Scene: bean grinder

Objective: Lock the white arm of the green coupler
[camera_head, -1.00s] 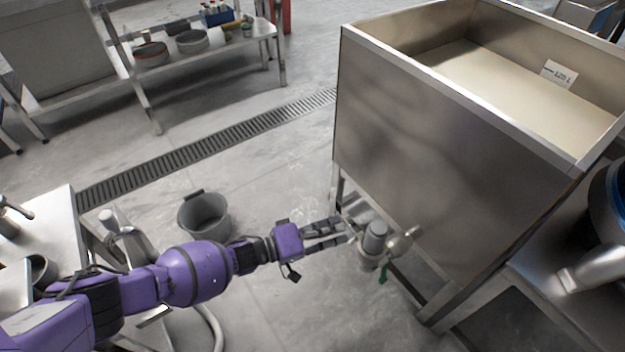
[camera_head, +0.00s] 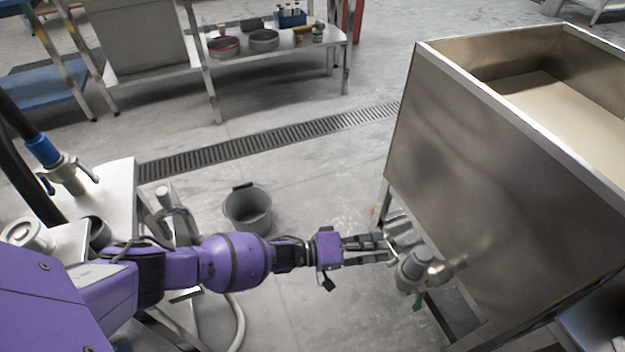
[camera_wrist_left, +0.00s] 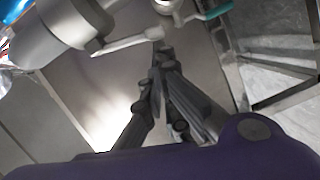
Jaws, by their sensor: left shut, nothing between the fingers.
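The green coupler (camera_head: 412,270) is a grey metal fitting beside the lower side of the steel hopper, with a green arm (camera_head: 418,300) hanging down. In the left wrist view the green arm (camera_wrist_left: 214,13) points right and the white arm (camera_wrist_left: 128,43) points left from the fitting. My left gripper (camera_head: 388,252) is shut and empty, with its fingertips just left of the coupler. In the wrist view the fingertips (camera_wrist_left: 163,50) are close to the root end of the white arm. I cannot tell whether they touch it. My right gripper is not in view.
The steel hopper (camera_head: 480,190) stands close on the right. A grey bucket (camera_head: 248,210) is on the floor behind my left arm. A table with a blue-collared hose fitting (camera_head: 62,170) is at left. A shelf with pans (camera_head: 263,40) is at the back. A floor drain (camera_head: 270,142) crosses behind.

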